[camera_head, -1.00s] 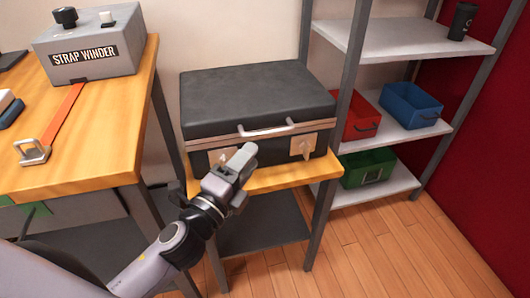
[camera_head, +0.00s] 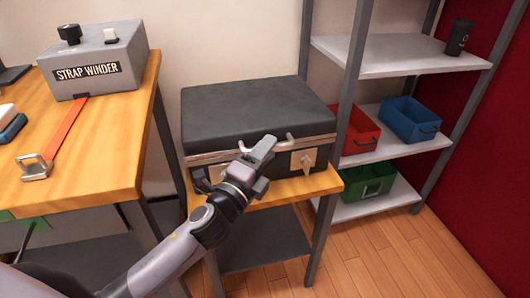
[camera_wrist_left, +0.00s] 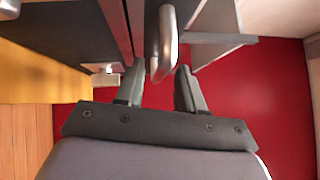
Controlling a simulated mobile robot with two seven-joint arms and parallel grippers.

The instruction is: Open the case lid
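The black case (camera_head: 255,108) sits on a small wooden-topped stand with its lid shut. Its pale handle (camera_head: 289,139) is on the front, partly hidden by my left gripper. One front latch (camera_head: 303,161) shows right of the gripper; another (camera_head: 217,172) is partly covered by my arm. My left gripper (camera_head: 265,147) is in front of the case at the handle. In the left wrist view its two fingers (camera_wrist_left: 158,78) are apart, with the handle (camera_wrist_left: 165,42) at the gap between their tips. I cannot tell whether they touch it. My right gripper is not in view.
A wooden table (camera_head: 100,150) with a strap winder (camera_head: 95,65) stands at left. A grey shelf (camera_head: 395,55) at right holds red, blue and green bins and a dark cup (camera_head: 459,37). Its post stands close to the case's right side.

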